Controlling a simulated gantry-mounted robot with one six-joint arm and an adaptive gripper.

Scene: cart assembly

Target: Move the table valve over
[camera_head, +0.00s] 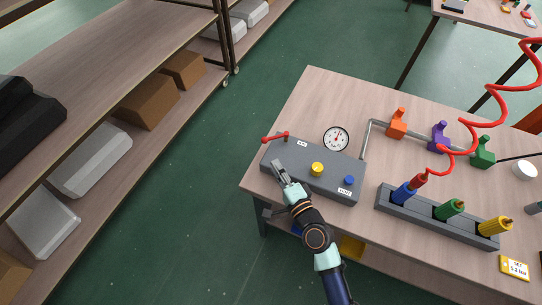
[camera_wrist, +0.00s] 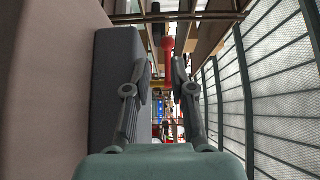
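The table valve has a red lever handle (camera_head: 274,138) at the left end of the grey control box (camera_head: 330,182) on the table. The lever points left, past the end of the box. My gripper (camera_head: 278,168) is beside the front left edge of the box, a little in front of the lever and apart from it. In the wrist view, my gripper (camera_wrist: 161,70) is open with nothing between its fingers. The red handle (camera_wrist: 168,46) shows beyond the fingertips, near the right finger. The box side (camera_wrist: 118,48) lies close by the left finger.
The box carries a yellow knob (camera_head: 317,169) and a blue knob (camera_head: 349,180). A round gauge (camera_head: 336,138) stands behind it. A grey rack (camera_head: 420,210) with coloured tools is to the right. Open floor (camera_head: 190,190) lies between the table and the shelves.

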